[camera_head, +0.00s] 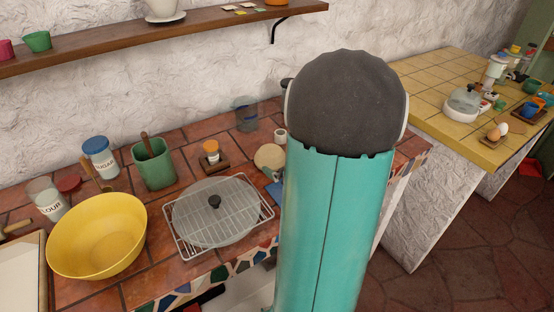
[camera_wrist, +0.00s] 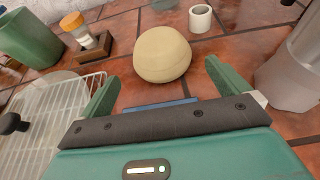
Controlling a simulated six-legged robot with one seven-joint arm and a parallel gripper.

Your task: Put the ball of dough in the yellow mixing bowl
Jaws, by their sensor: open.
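The ball of dough (camera_wrist: 162,54) is pale beige and rests on the tiled counter, ahead of my open gripper (camera_wrist: 160,88) in the wrist view. The two green fingers are apart, with the dough beyond and between their tips; I cannot tell whether they touch it. The yellow mixing bowl (camera_head: 97,235) stands at the left front of the counter and looks empty. It is not in the wrist view.
A wire rack (camera_head: 218,214) with a round glass lid lies between bowl and dough. Near it stand a green utensil pot (camera_head: 153,165), a small orange-capped jar (camera_head: 211,151) and a white cup (camera_wrist: 200,18). A grey metal container (camera_wrist: 292,70) is close on the wrist view's right.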

